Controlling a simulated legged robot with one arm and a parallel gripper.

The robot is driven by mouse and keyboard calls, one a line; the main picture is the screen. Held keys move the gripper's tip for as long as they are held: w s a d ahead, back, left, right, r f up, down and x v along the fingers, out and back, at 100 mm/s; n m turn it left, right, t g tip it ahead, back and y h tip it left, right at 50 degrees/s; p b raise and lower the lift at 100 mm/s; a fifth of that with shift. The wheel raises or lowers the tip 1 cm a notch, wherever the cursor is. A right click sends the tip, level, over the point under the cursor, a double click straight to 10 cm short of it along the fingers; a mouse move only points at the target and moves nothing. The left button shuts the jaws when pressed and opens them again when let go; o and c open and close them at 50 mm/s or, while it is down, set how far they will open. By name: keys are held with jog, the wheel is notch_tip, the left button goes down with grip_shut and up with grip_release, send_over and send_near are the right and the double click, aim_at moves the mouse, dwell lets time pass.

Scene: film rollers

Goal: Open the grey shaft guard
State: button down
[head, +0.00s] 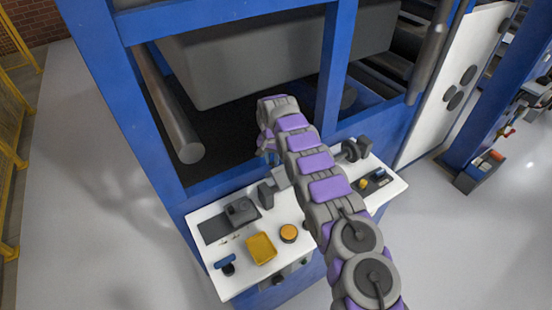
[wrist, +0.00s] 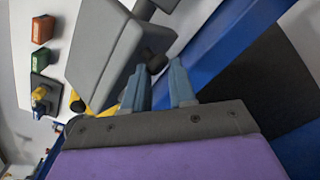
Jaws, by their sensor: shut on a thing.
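The grey shaft guard (wrist: 100,48) is a large, flat-faced grey cover close in front of my gripper in the wrist view. In the head view a small light grey part of it (head: 280,178) shows beside my arm; the rest is hidden. A dark round knob (wrist: 156,62) sits by the guard's edge, at my fingertips. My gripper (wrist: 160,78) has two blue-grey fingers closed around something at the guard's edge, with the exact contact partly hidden. In the head view my gripper (head: 268,150) is above the back edge of the bench, partly covered by my arm.
The white bench (head: 215,270) holds a yellow tray (head: 262,248), an orange-topped round item (head: 288,233), a dark grey block (head: 241,211) and a dark shaft end (head: 352,150). A blue machine frame (head: 130,120) and a grey roller (head: 170,110) stand behind. Floor is clear at left.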

jog(key=shift+s+a+f, duration=0.45)
jog(key=shift+a+f, duration=0.1)
jog(key=shift+a, duration=0.1)
jog(key=c, duration=1.2)
grip_release()
jog(key=shift+a+f, duration=0.1)
jog(key=shift+c, duration=0.2)
jog(key=o, duration=0.3)
jog(key=shift+a+f, duration=0.1)
jog(key=shift+a, duration=0.1)
jog(key=shift+o, duration=0.2)
jog(key=shift+s+d, duration=0.1)
jog(key=shift+d, duration=0.35)
jog(key=shift+w+r, duration=0.2)
jog(key=shift+r, duration=0.15)
notch_tip(320, 180, up, 18)
jog(key=p, duration=0.2)
jog(key=shift+w+f+p, duration=0.15)
jog(key=shift+w+p, duration=0.15)
jog(key=shift+p, duration=0.1)
